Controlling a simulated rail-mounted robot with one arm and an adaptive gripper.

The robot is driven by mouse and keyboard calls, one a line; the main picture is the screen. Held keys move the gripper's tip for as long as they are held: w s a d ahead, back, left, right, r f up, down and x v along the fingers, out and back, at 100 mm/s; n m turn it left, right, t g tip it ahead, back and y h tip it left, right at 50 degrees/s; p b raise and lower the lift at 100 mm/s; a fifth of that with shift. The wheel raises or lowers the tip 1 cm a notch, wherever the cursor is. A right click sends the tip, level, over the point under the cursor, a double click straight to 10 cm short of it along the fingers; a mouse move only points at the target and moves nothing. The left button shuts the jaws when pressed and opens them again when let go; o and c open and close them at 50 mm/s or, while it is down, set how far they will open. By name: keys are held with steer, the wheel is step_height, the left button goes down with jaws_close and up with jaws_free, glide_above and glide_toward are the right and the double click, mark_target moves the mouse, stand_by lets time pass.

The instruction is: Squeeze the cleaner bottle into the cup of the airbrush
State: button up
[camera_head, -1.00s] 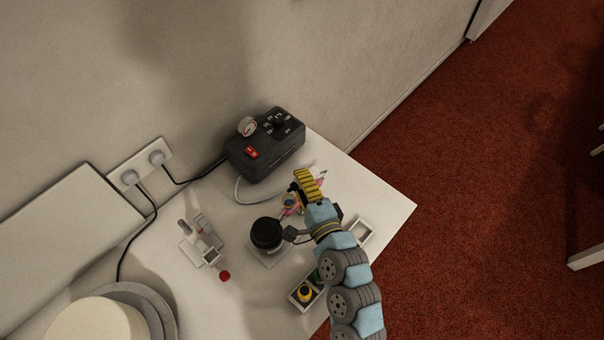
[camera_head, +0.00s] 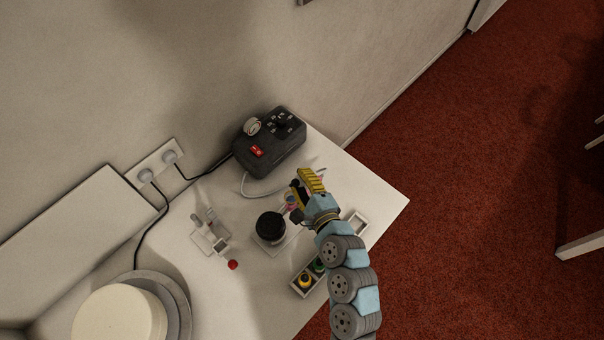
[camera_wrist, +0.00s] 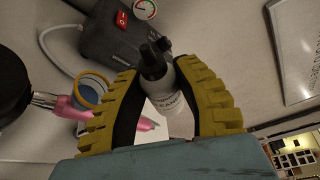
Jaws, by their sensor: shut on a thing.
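My gripper (camera_wrist: 155,78), with yellow ribbed fingers, is shut on the white cleaner bottle (camera_wrist: 175,95). The bottle has a black cap and nozzle that point up and left in the wrist view. The pink airbrush (camera_wrist: 75,108) lies to the left of my gripper there, with its round, open cup (camera_wrist: 90,88) close beside the left finger. The bottle's nozzle is apart from the cup in this picture. In the head view my gripper (camera_head: 308,186) is over the right part of the table and hides most of the airbrush (camera_head: 291,203) and the bottle.
A black round pot (camera_head: 270,226) stands left of the airbrush. The dark compressor (camera_head: 270,143) with a red switch is behind. A tray (camera_head: 296,290) with small bottles is in front. A grey-white stand (camera_head: 210,232) and red ball (camera_head: 232,265) lie left, near the turntable cake (camera_head: 120,318).

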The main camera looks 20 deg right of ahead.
steer(key=shift+r+m+g+p, duration=0.3)
steer(key=shift+m+p, duration=0.2)
steer(key=shift+p, duration=0.5)
steer(key=m+p, duration=0.1)
steer(key=p, duration=0.2)
steer(key=d+m+y+p, duration=0.1)
steer(key=p, duration=0.2)
steer(key=shift+w+r+g, duration=0.1)
steer(key=shift+r+g, duration=0.15)
steer(key=shift+g, duration=0.15)
steer(key=m+p, duration=0.1)
steer(key=p, duration=0.1)
steer(key=shift+w+d+r+y+p, duration=0.1)
steer(key=shift+d+y+p, duration=0.1)
steer(key=shift+y+p, duration=0.2)
steer(key=shift+g, duration=0.3)
steer(key=shift+w+d+r+m+p, duration=0.15)
steer(key=shift+m+p, duration=0.35)
steer(key=shift+p, duration=0.75)
steer(key=shift+d+y+p, duration=0.1)
steer(key=shift+y+p, duration=0.2)
steer(key=shift+p, duration=0.05)
steer(key=p, duration=0.2)
steer(key=m+p, duration=0.1)
steer(key=p, duration=0.1)
steer(key=shift+w+d+r+m+g+y, duration=0.1)
steer(key=shift+d+r+m+g+y, duration=0.2)
steer(key=shift+d+y, duration=0.1)
steer(key=shift+p, duration=0.65)
